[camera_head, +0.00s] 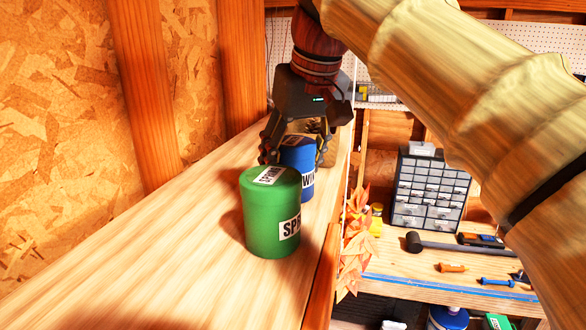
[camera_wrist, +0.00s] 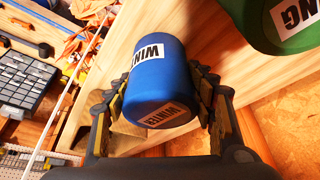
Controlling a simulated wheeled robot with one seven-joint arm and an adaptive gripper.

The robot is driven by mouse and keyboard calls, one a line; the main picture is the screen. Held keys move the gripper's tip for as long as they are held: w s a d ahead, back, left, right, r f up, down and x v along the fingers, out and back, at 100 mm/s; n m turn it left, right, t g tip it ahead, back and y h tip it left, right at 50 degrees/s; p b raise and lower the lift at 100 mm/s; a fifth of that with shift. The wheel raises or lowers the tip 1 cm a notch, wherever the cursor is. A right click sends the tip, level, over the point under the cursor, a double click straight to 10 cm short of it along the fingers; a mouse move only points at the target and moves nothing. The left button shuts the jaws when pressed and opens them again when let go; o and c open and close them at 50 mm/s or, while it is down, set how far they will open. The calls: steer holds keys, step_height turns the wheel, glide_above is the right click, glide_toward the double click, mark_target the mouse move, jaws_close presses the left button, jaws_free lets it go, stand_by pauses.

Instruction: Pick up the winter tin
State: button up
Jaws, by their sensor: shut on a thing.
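The winter tin (camera_head: 298,154) is a blue cylinder with a white label, behind the green tin on the wooden shelf in the head view. In the wrist view the blue tin (camera_wrist: 160,80) sits between the finger pads, and its lid label reads WINTER. My gripper (camera_head: 296,145) is shut on it from above and behind, with fingers on both sides. In the wrist view my gripper (camera_wrist: 163,95) touches the tin's sides. I cannot tell whether the tin's base is on the shelf. The green tin (camera_head: 270,215), labelled SPRING, stands upright just in front of it.
The wooden shelf (camera_head: 130,260) is clear to the front left. An OSB wall with studs (camera_head: 145,90) borders it on the left. Right and lower are a workbench with a mallet (camera_head: 440,245), a drawer cabinet (camera_head: 428,190) and orange leaves (camera_head: 357,245).

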steer(key=shift+c, duration=0.6)
steer(key=shift+r, duration=0.1)
step_height(320, 180, up, 9)
steer(key=shift+w+r, duration=0.1)
steer(key=shift+r, duration=0.2)
